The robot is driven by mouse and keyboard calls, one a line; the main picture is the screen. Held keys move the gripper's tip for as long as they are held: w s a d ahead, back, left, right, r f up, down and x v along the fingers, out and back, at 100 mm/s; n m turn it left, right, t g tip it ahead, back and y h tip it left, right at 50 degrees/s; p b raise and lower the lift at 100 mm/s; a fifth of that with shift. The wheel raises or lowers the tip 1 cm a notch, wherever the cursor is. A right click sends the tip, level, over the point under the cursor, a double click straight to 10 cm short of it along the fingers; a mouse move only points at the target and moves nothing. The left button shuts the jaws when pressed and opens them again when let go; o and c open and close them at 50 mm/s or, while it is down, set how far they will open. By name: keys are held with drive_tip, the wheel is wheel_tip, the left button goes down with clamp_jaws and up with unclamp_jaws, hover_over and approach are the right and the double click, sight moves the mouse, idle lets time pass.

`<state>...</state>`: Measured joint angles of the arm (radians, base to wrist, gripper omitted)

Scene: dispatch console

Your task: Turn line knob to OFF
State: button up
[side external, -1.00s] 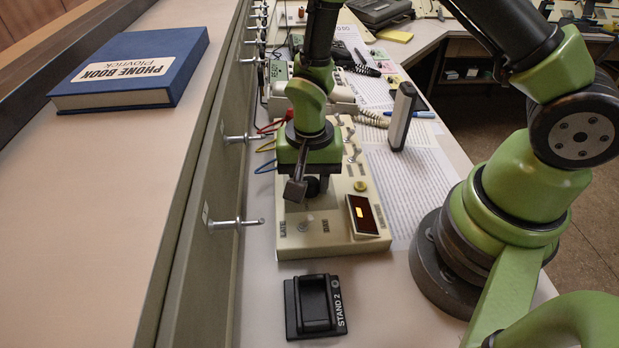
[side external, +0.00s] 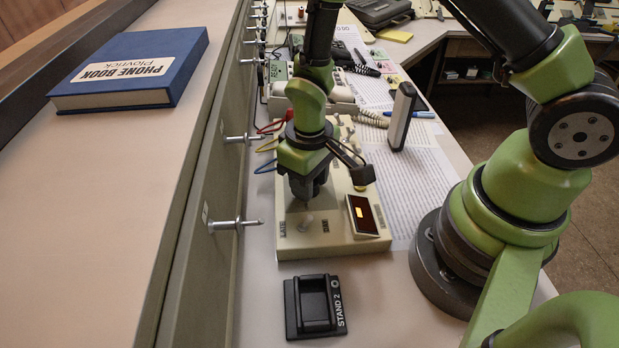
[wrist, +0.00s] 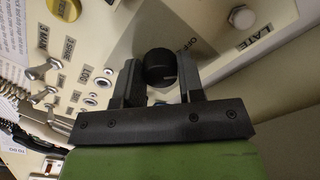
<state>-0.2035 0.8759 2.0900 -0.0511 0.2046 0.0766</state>
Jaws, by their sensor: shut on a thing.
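The line knob (wrist: 160,66) is round and black in the wrist view, with a small pale mark on its face. In the side view my gripper (side external: 305,192) points down over the beige console box (side external: 335,240) and hides the knob. I cannot tell exactly which label the knob's mark points at.
Metal toggle switches (wrist: 53,64) stand near the knob. A pale round button (side external: 306,220) and a dark display with a yellow light (side external: 363,214) are at the console's near end. An upright marker-like block (side external: 401,117) stands right, and a black STAND 2 holder (side external: 313,306) lies in front.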

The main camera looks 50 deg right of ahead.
drive_tip(key=n, duration=0.5)
drive_tip(key=shift+w, duration=0.1)
idle(0.6)
drive_tip(key=o, duration=0.9)
wheel_tip(320, 180, up, 10)
